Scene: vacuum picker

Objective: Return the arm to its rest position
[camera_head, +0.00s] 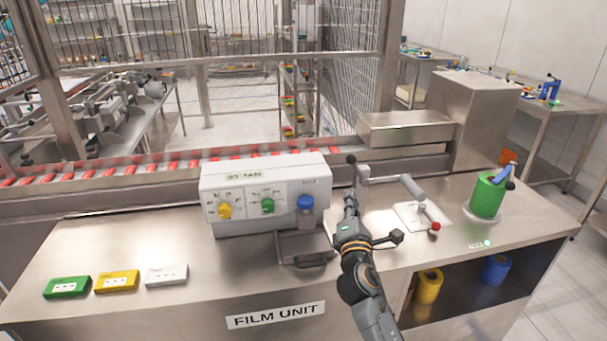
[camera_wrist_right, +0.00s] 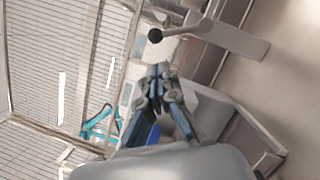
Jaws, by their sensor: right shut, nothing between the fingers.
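My right arm (camera_head: 362,265) reaches in from the bottom of the head view over the steel FILM UNIT bench. My right gripper (camera_head: 350,197) is at its far end, just right of the white control box. It is shut and empty. In the right wrist view the gripper (camera_wrist_right: 157,72) shows with its fingers together. A metal post with a black ball lever (camera_head: 352,160) stands just beyond the gripper; the black ball (camera_wrist_right: 155,35) also shows in the wrist view. I cannot tell whether they touch. My left gripper is not in view.
The control box (camera_head: 235,180) has yellow, green and blue knobs. Green (camera_head: 67,287), yellow (camera_head: 117,281) and white (camera_head: 167,274) small boxes lie at left. A green roll (camera_head: 487,195) stands at right. A conveyor (camera_head: 100,173) runs behind. The bench's left front is mostly clear.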

